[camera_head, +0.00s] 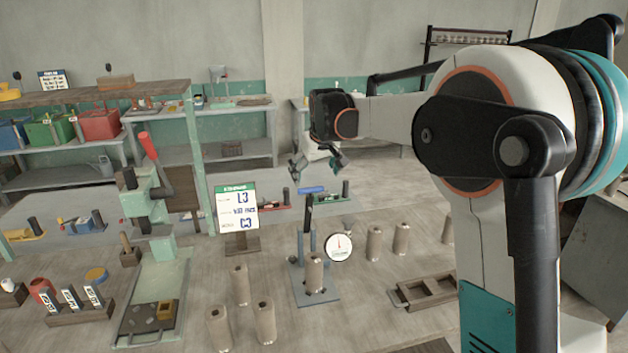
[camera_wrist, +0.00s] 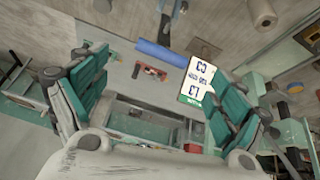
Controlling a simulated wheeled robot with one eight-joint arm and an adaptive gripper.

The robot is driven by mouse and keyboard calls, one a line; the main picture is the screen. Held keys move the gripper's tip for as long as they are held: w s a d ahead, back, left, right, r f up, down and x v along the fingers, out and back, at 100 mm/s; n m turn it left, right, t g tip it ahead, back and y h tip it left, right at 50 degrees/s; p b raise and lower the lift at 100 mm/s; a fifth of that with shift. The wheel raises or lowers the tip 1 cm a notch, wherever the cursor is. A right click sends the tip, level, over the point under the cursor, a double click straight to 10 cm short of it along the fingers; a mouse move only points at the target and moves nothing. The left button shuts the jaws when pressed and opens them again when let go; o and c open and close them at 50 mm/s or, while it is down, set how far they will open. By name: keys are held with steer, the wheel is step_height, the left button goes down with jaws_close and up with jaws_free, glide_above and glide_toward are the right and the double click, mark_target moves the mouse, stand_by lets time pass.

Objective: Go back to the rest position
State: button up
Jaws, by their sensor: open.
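My gripper (camera_head: 318,163) hangs at the end of my arm above the back part of the workbench, to the right of the shelves. Its fingers are spread apart with nothing between them. In the wrist view the two teal finger pads (camera_wrist: 85,90) stand wide apart at left and right. Below it in the head view is a press-like stand with a blue handle (camera_head: 312,190) and a round dial gauge (camera_head: 338,247). A clay cylinder (camera_head: 314,271) stands on its base plate. The blue handle also shows in the wrist view (camera_wrist: 163,54).
A sign board (camera_head: 238,209) stands left of the gauge. Several clay cylinders (camera_head: 265,320) stand around the bench. A wooden tray (camera_head: 424,291) lies at right. A green press with a red lever (camera_head: 148,146) stands at left. Shelves with coloured bins (camera_head: 100,124) rise behind it.

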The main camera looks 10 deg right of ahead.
stand_by(0.3)
steer(key=s+f+m+b, duration=0.15)
steer(key=s+b, duration=0.45)
steer(key=s, duration=1.6)
steer(key=s+f+t+b, duration=0.1)
steer(key=s+f+b, duration=0.2)
steer(key=s+f, duration=0.4)
steer(key=s+f+b, duration=0.3)
steer(key=s+f, duration=0.5)
steer(key=s, duration=0.6)
steer(key=shift+s+a+f+m+t, duration=0.15)
steer(key=shift+a+f+m+t, duration=0.1)
steer(key=shift+m+t, duration=0.15)
